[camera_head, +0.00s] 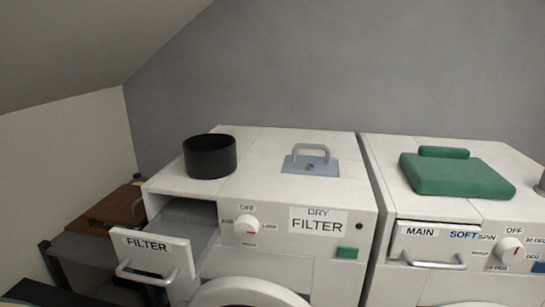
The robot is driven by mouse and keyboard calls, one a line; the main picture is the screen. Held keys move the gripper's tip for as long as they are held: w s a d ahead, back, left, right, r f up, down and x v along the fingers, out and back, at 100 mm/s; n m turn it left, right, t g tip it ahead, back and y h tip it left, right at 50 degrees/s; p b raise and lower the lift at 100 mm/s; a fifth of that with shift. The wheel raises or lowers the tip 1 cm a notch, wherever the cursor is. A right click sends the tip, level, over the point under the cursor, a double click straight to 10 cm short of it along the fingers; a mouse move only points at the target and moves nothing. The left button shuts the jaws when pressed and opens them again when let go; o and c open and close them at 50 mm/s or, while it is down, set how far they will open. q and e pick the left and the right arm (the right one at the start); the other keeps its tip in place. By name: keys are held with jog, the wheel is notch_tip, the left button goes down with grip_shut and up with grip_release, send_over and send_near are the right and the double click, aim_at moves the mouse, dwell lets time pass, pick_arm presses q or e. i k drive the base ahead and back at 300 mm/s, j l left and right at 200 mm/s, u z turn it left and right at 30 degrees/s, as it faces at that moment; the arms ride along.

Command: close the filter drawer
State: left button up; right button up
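The filter drawer (152,262) is pulled out of the upper left front of the left white machine (270,237). Its white front is labelled FILTER and has a pale bar handle (143,275). The open slot and the grey inside of the drawer (196,217) show behind the front. Neither of my grippers can be made out in the head view.
A black round pot (209,156) and a blue plate with a grey handle (311,162) are on the left machine's top. A brown wooden surface (112,209) stands left of the machines.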

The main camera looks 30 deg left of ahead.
aim_at(176, 243)
jog(key=u, duration=1.7)
jog(key=k+j+z, duration=0.15)
jog(key=z, duration=0.3)
